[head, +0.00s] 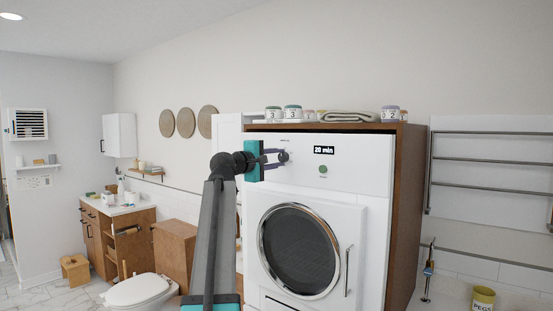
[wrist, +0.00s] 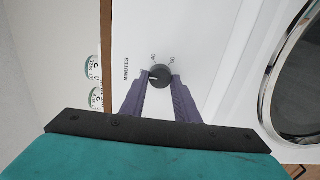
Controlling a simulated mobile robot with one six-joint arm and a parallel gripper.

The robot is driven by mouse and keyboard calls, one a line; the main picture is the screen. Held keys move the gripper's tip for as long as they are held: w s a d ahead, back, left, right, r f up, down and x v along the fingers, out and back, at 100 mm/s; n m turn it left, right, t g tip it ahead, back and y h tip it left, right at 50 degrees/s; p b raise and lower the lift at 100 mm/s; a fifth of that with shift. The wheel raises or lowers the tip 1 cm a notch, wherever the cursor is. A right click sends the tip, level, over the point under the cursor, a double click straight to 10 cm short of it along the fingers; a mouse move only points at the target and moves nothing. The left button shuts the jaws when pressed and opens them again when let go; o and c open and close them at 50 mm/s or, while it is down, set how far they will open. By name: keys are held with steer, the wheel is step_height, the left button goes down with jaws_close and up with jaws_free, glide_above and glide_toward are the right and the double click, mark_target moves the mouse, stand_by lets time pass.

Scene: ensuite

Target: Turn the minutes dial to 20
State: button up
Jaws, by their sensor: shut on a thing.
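The minutes dial (wrist: 160,76) is a round dark knob with a light pointer line, on the white front panel of a machine. In the head view my gripper (head: 276,157) reaches the dial (head: 284,156) at the panel's upper left. The display (head: 324,150) reads "20 min". A green round button (head: 323,169) sits below the display.
The machine has a round dark door (head: 299,250) with a handle (head: 348,270) below the panel. Jars (head: 293,113) and a folded towel (head: 350,116) stand on top of its brown cabinet (head: 408,200). A rail rack (head: 490,160) is on the right wall.

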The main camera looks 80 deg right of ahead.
steer(key=shift+w+r, duration=0.1)
steer(key=shift+r, duration=0.05)
steer(key=o, duration=1)
steer(key=shift+d, duration=0.1)
steer(key=shift+o, duration=0.2)
steer(key=shift+w+a+f, duration=0.15)
steer(key=shift+a+f, duration=0.05)
steer(key=shift+a, duration=0.3)
steer(key=b+v, duration=0.4)
steer(key=v, duration=0.8)
steer(key=shift+w+a, duration=0.25)
steer(key=shift+a, duration=0.1)
steer(key=shift+r, duration=0.15)
